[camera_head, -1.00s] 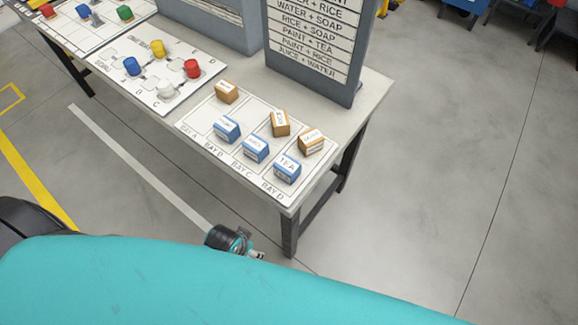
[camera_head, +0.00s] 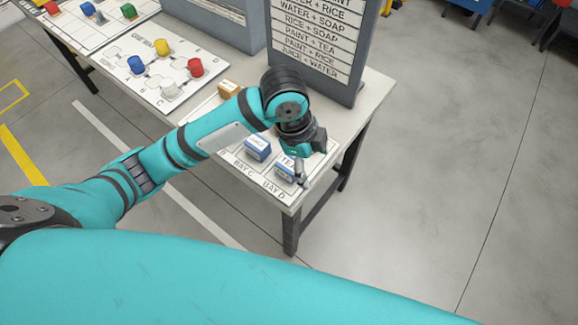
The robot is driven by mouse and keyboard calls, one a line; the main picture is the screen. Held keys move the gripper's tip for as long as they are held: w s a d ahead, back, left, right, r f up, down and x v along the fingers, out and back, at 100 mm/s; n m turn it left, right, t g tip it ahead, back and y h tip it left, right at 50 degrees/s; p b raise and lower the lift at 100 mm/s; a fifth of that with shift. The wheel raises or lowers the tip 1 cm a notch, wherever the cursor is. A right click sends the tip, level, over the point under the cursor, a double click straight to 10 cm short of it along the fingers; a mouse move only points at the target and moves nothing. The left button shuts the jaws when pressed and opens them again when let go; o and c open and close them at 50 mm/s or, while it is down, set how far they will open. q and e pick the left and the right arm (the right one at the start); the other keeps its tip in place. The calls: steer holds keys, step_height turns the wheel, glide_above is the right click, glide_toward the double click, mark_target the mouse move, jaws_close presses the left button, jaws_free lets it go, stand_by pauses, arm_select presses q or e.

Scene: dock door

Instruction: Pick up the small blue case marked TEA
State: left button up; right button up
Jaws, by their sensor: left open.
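The small blue case marked TEA (camera_head: 284,174) sits on the white bay sheet (camera_head: 283,193) near the front right corner of the table, by BAY D. My left arm reaches in from the left, and its open gripper (camera_head: 297,178) points down at the TEA case. One finger shows at the case's right side; the other is hidden, and I cannot tell whether the fingers touch the case. My arm hides part of the case's top and the orange cases behind it. My right gripper is not in view.
Another blue case (camera_head: 257,147) stands close to the left of the TEA case. An orange case (camera_head: 227,88) is farther back. A grey sign board (camera_head: 315,40) stands behind my gripper. A board with coloured pieces (camera_head: 150,65) lies left.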

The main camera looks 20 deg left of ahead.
mark_target(289, 164)
arm_select(q)
steer(key=w+a+r+m+g+y, duration=0.1)
steer(key=w+a+r+m+y, duration=0.25)
steer(key=a+r, duration=0.25)
steer(key=shift+h, duration=0.45)
steer(key=f, duration=0.4)
steer(key=f+p, duration=0.1)
steer(key=f, duration=0.7)
steer(key=shift+w+f+p, duration=0.15)
steer(key=shift+w+p, duration=0.2)
steer(key=shift+w, duration=0.05)
step_height(289, 164, down, 4)
steer(key=shift+s+f+p, duration=0.1)
steer(key=shift+p, duration=0.55)
steer(key=shift+f, duration=0.55)
steer(key=c, duration=1.3)
steer(key=shift+r, duration=0.1)
